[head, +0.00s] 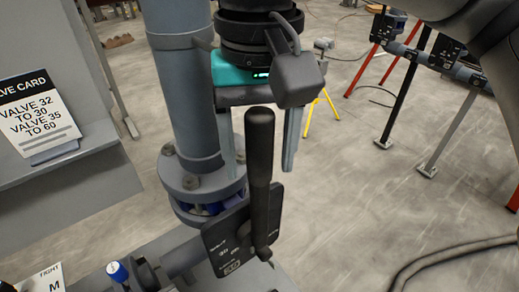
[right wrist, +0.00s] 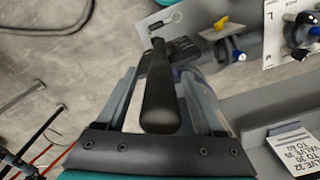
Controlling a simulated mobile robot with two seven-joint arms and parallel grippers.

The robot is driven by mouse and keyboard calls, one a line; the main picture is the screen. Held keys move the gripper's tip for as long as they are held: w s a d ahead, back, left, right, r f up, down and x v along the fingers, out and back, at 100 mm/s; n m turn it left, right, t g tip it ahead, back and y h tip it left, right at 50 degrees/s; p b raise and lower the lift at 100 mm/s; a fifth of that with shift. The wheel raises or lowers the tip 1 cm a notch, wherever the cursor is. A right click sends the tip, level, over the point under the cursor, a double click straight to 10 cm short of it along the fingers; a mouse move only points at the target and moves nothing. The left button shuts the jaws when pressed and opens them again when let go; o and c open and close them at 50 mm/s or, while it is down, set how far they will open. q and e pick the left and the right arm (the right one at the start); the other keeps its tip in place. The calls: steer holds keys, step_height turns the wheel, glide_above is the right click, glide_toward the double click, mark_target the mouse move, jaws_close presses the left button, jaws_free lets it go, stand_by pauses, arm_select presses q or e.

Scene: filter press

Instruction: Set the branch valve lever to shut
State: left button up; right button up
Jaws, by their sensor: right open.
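The branch valve lever (head: 260,150) is a long black handle standing nearly upright over a black marked plate (head: 222,240) beside the pipe flange. My right gripper (head: 260,172) comes down from above, open, with one finger on each side of the lever. In the right wrist view the lever (right wrist: 160,95) lies between the two spread fingers (right wrist: 158,100); a gap shows on each side, wider near the tips. The plate's small lettering is too small to read surely. My left gripper is not in view.
A grey vertical pipe (head: 185,80) with a bolted flange (head: 190,185) stands just left of the lever. A valve card (head: 35,112) sits on a grey ledge at left. A blue-capped small valve (head: 117,271) is at lower left.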

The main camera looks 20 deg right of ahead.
jaws_close()
stand_by(0.4)
steer(key=shift+r, duration=0.1)
stand_by(0.8)
